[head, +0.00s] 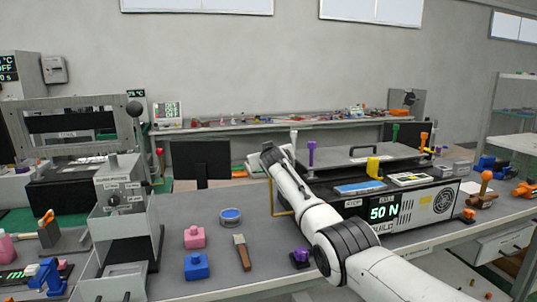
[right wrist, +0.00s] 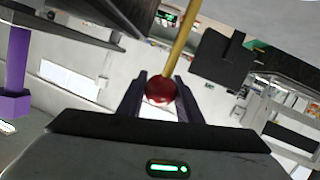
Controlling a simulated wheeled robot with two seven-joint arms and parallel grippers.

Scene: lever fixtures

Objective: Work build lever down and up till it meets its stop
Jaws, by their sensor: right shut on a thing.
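The build lever is a yellow rod (right wrist: 180,45) with a round red knob (right wrist: 160,90) in the right wrist view. My right gripper (right wrist: 161,80) is shut on the knob, one finger on each side. In the head view, part of the yellow rod (head: 271,197) shows left of my right forearm, beside the build machine (head: 425,212). The knob is hidden there, and the lever's pivot and stop cannot be made out. The machine's display reads 50 N. My left gripper is not in view.
On the grey bench stand a lever box with a black knob (head: 125,205), a pink block (head: 195,237), a blue block (head: 197,266), a brush (head: 242,252) and a blue tin (head: 230,216). A purple post (right wrist: 17,75) stands left in the right wrist view.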

